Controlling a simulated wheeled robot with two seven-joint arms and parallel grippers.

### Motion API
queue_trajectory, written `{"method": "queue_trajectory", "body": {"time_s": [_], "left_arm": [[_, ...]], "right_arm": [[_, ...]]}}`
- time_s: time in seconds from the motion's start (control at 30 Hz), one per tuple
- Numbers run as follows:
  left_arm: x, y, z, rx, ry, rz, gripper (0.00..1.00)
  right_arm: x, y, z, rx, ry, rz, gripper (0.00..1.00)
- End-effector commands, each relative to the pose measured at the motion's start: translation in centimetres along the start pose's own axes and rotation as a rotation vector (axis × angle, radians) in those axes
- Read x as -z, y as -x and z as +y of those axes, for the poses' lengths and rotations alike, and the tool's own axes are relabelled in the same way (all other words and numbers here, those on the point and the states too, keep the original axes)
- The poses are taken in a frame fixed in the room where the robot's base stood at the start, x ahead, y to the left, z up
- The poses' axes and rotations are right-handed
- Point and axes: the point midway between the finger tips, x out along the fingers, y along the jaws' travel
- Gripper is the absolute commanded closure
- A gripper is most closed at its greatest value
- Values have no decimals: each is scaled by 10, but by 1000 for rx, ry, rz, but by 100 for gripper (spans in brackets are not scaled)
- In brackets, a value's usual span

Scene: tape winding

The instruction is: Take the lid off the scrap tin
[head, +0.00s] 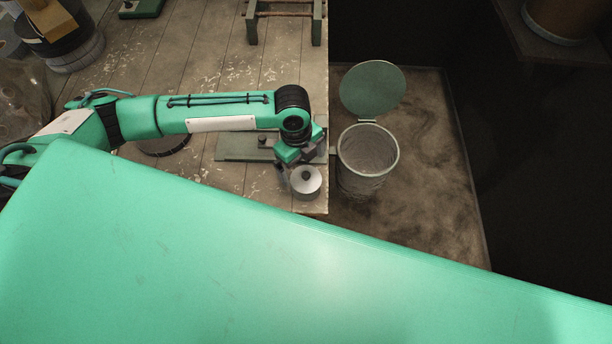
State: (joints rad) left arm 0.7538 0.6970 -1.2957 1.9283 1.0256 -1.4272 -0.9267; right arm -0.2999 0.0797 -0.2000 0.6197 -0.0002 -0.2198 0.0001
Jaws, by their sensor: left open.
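The scrap tin (306,193) is a small pale round tin standing near the right front corner of the wooden table. Whether a finger touches the lid is unclear. My right gripper is out of view.
A wire-mesh bin (368,165) with a raised round green lid (373,90) stands just right of the table (230,65). A flat green plate (235,147) lies behind the tin. A green stand (252,28) is at the back. A large green part of mine hides the foreground.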

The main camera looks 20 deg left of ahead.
Motion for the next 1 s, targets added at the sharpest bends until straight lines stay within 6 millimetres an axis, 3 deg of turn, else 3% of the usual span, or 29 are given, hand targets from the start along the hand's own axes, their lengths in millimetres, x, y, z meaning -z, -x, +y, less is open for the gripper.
{"method": "queue_trajectory", "body": {"time_s": [0.2, 0.33, 0.63, 0.87, 1.0], "left_arm": [[5, -26, 1, -4, 0, 0, 0], [5, -44, 0, -2, 0, 0, 0], [4, -51, 0, 0, -1, -1, 0], [4, -51, 0, 0, -1, -1, 43], [4, -51, 0, 0, -1, -1, 46]], "right_arm": [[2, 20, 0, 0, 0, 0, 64], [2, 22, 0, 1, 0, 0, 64], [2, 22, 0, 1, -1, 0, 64], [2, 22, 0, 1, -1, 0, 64], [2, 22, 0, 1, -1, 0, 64]]}}
